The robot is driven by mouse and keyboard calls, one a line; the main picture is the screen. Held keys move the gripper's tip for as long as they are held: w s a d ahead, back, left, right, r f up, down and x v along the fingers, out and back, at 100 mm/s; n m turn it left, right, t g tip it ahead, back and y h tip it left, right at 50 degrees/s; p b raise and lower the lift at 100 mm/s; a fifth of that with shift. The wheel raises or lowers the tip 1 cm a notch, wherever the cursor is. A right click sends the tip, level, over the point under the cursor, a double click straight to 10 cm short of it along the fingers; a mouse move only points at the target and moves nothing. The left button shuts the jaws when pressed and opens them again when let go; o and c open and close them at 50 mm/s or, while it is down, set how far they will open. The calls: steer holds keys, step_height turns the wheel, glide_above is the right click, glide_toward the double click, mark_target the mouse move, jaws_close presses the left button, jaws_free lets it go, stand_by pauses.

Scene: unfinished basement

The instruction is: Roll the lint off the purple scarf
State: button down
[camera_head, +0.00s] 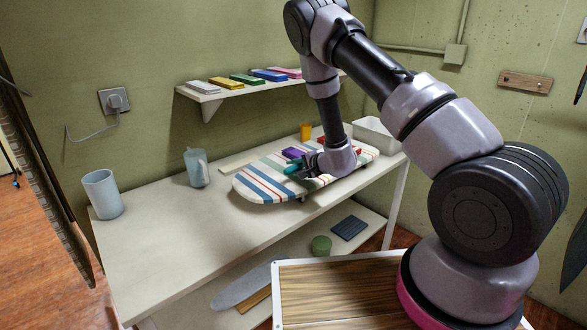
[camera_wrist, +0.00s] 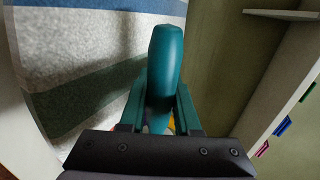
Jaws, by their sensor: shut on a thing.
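A folded purple scarf (camera_head: 293,153) lies on the striped ironing board (camera_head: 255,187), just behind my gripper. My gripper (camera_head: 304,168) is low over the board and shut on a teal handle (camera_head: 291,169), which looks like the lint roller's. In the wrist view the teal handle (camera_wrist: 165,60) stands between my fingers (camera_wrist: 160,100), with the board's striped cover (camera_wrist: 75,80) to the left. The roller's head is not clear in either view. The scarf is not clearly seen in the wrist view, and any lint is too small to tell.
A red item (camera_head: 323,140) lies at the board's back, beside an orange cup (camera_head: 305,131). A white bin (camera_head: 376,137) stands right. A jug (camera_head: 197,168) and a tumbler (camera_head: 102,194) stand left. The table's front left (camera_head: 170,245) is clear.

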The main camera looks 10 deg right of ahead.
step_height(320, 180, up, 8)
stand_by(0.6)
steer(key=shift+d, duration=0.1)
